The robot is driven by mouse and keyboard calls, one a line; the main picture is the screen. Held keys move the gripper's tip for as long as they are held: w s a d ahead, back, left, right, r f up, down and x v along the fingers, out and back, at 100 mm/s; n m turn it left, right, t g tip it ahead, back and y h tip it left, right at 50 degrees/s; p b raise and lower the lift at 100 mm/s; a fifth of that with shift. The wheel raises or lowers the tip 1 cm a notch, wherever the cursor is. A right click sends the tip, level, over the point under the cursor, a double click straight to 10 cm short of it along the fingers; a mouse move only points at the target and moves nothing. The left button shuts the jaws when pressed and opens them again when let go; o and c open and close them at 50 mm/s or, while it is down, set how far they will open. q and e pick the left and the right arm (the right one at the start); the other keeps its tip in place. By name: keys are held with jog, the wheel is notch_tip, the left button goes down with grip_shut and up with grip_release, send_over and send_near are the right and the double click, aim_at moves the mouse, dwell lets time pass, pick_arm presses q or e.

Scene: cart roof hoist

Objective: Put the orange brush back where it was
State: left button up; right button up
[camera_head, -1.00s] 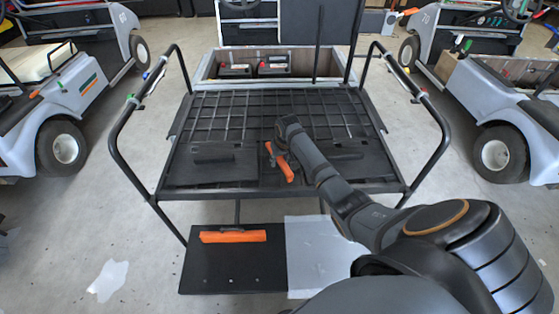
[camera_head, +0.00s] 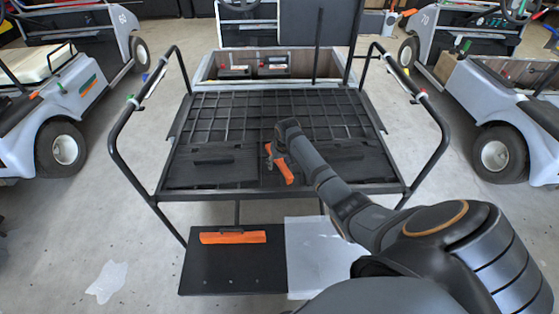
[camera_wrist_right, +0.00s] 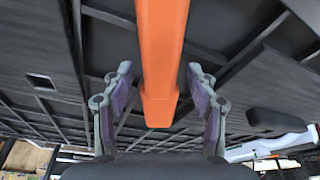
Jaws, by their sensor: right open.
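An orange bar-shaped thing (camera_head: 281,168), which looks like the brush, lies slanted over the dark grid platform (camera_head: 225,110) of the cart, just left of my right forearm. My right gripper (camera_head: 272,154) is at its far end, partly hidden by the wrist. In the right wrist view, the open right gripper (camera_wrist_right: 160,78) has one finger on each side of the orange bar (camera_wrist_right: 161,45), with a gap visible on both sides. The bar's bristles, if any, are hidden. A second orange bar (camera_head: 233,237) lies on the lower black panel. My left gripper does not show.
Black tubular rails (camera_head: 120,165) rise on both sides of the platform. A box with dark batteries (camera_head: 272,68) stands behind it. A pale panel (camera_head: 318,255) is beside the lower black panel. Parked carts (camera_head: 70,125) stand left and right, with bare floor between.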

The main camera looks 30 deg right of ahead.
aim_at(283, 165)
jog(key=p+v, duration=0.1)
jog(key=v, duration=1.1)
jog(key=shift+r, duration=0.25)
jog(key=shift+f, duration=0.1)
